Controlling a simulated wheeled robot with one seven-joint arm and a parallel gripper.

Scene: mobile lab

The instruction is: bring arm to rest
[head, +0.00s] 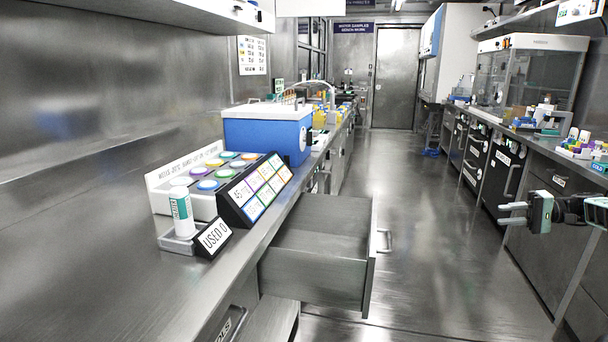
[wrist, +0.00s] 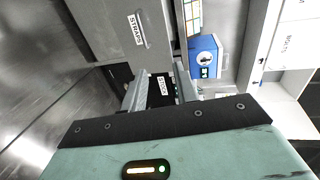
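My gripper (head: 504,213) is at the right of the head view, held out over the aisle in front of the right-hand cabinets. Part of my arm runs out of the head view at the right edge.
An open, empty-looking drawer (head: 318,243) juts from the left bench into the aisle. On that bench are a blue cooler (head: 262,136), a rack of coloured lids (head: 213,178) and a white bottle (head: 181,211). The aisle floor (head: 425,230) is clear.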

